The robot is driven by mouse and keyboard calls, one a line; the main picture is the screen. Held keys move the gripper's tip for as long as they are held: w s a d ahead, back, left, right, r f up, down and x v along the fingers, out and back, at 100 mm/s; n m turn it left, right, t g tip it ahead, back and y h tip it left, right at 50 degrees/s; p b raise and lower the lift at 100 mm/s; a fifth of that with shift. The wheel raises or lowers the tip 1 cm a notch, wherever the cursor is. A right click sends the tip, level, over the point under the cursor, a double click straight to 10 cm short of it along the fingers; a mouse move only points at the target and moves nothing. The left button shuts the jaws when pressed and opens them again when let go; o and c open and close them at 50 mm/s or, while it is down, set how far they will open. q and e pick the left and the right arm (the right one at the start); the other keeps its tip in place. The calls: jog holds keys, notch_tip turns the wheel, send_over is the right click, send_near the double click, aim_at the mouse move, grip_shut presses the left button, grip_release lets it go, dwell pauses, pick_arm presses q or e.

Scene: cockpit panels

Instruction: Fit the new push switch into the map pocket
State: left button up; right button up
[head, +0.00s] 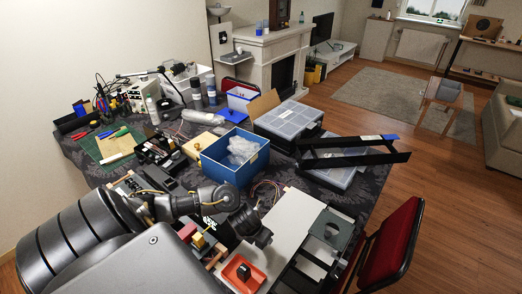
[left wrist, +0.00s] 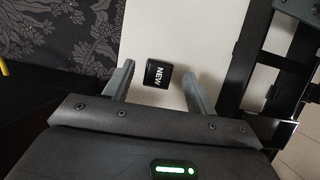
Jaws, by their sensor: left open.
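The new push switch (left wrist: 158,73) is a small black block with white "NEW" lettering. In the left wrist view it lies on a pale flat panel (left wrist: 180,35), between the two fingertips. My left gripper (left wrist: 156,76) is open around it, with a gap on each side. In the head view my left gripper (head: 259,236) is over the pale panel, and the switch cannot be made out there. A dark green-grey plate with a round opening (head: 331,229) is to the right. I cannot tell which part is the map pocket. My right gripper is not in view.
An orange tray (head: 231,277) with a black piece in it is near the front. A blue box (head: 213,164) and grey organiser cases (head: 288,119) stand behind. A black frame (head: 350,153) lies at the right, and a red chair (head: 391,245) stands at the table edge.

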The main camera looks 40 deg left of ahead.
pick_arm(q)
jog(key=x, duration=0.3)
jog(key=shift+s+b, duration=0.15)
jog(key=shift+b, duration=0.15)
jog(key=shift+f, duration=0.35)
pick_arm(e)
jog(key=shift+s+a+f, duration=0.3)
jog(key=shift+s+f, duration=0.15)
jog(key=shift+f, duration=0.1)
pick_arm(q)
jog(key=shift+r, duration=0.1)
